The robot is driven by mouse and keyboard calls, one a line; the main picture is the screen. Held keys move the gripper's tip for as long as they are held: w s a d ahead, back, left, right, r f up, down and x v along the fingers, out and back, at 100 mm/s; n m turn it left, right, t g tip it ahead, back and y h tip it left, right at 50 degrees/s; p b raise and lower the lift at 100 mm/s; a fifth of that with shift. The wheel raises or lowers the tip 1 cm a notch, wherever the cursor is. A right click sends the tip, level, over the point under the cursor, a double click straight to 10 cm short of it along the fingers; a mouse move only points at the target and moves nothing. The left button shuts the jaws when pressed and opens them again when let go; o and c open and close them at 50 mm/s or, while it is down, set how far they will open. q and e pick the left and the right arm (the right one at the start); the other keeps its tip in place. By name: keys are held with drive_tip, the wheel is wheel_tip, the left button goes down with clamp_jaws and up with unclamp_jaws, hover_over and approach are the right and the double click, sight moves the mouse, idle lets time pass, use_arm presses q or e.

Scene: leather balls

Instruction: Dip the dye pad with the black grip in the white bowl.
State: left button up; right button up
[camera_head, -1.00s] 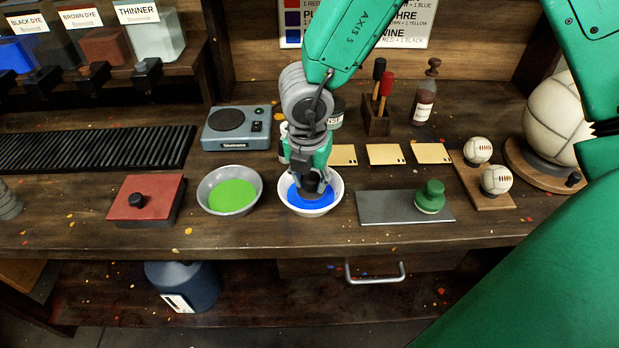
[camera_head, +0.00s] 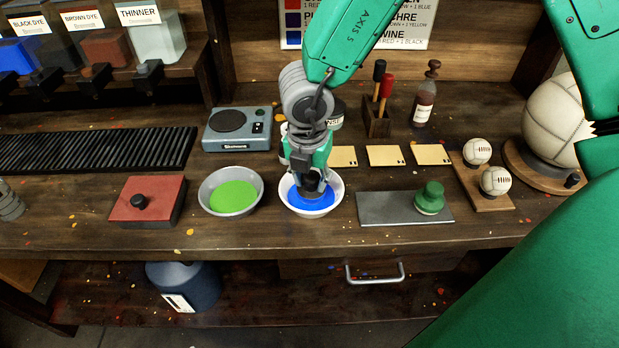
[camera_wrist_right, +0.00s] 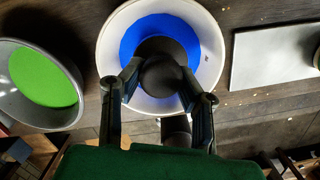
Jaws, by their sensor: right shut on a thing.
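The white bowl (camera_head: 338,198) stands near the front of the bench and holds bright blue dye. My right gripper (camera_wrist_right: 163,88) points down into it, its fingers shut around the round black grip (camera_wrist_right: 160,76) of the dye pad. The dark pad is inside the bowl over the blue dye, and the right wrist view shows blue around it. The gripper and grip hide the pad's underside, so I cannot tell how deep it sits. My left gripper is not clearly seen.
A grey bowl of green dye (camera_head: 233,197) stands just left. A red block with a black knob (camera_head: 150,200) is further left. A grey plate (camera_head: 385,208) with a green-gripped pad (camera_head: 430,197) lies right. Tan cards (camera_head: 385,156) and a scale (camera_head: 237,128) are behind.

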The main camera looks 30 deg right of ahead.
drive_tip(key=shift+r+p, duration=2.45)
drive_tip(key=shift+r, duration=0.5)
drive_tip(key=shift+r, duration=0.1)
wheel_tip(320, 180, up, 4)
drive_tip(key=p, duration=0.3)
drive_tip(key=shift+p, duration=0.4)
